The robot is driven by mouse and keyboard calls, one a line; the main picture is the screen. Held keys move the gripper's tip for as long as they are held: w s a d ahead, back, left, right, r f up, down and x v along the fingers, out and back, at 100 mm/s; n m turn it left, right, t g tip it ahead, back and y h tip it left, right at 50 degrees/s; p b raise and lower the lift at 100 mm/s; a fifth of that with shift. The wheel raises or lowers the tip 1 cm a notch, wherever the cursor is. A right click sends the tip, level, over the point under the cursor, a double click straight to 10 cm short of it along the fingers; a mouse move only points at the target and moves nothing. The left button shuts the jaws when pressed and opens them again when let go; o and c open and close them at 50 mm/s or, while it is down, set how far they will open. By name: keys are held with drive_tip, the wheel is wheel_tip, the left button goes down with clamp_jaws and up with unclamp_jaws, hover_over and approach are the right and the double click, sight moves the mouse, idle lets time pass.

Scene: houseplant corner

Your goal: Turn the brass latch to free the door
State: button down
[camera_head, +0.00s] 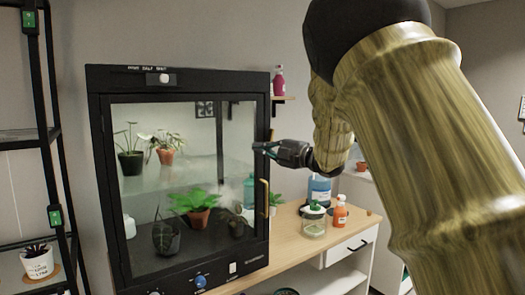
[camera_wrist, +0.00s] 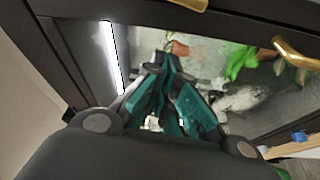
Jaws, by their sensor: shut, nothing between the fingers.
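The dark-framed cabinet's glass door (camera_head: 185,150) looks closed. A brass handle (camera_head: 263,197) stands upright at the door's right edge, and a curved brass piece that appears to be this handle shows in the wrist view (camera_wrist: 293,53). Another brass piece, probably the latch (camera_wrist: 190,3), is cut off by the top edge of the wrist view. My gripper (camera_head: 258,147) is shut and empty, in front of the door's right side, above the handle. Its teal-padded fingers (camera_wrist: 164,62) meet at the tips in the wrist view.
Potted plants stand behind the glass. A wooden bench (camera_head: 345,222) on the right holds a lidded jar (camera_head: 314,224), an orange spray bottle (camera_head: 340,212) and a blue-labelled container (camera_head: 319,189). A black shelf rack (camera_head: 50,135) stands at left. A small shelf (camera_head: 284,98) holds a pink bottle.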

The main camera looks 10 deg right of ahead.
drive_tip(key=v, duration=0.7)
drive_tip(key=shift+d+b, duration=0.3)
drive_tip(key=shift+b, duration=0.1)
drive_tip(key=shift+s+f, duration=0.15)
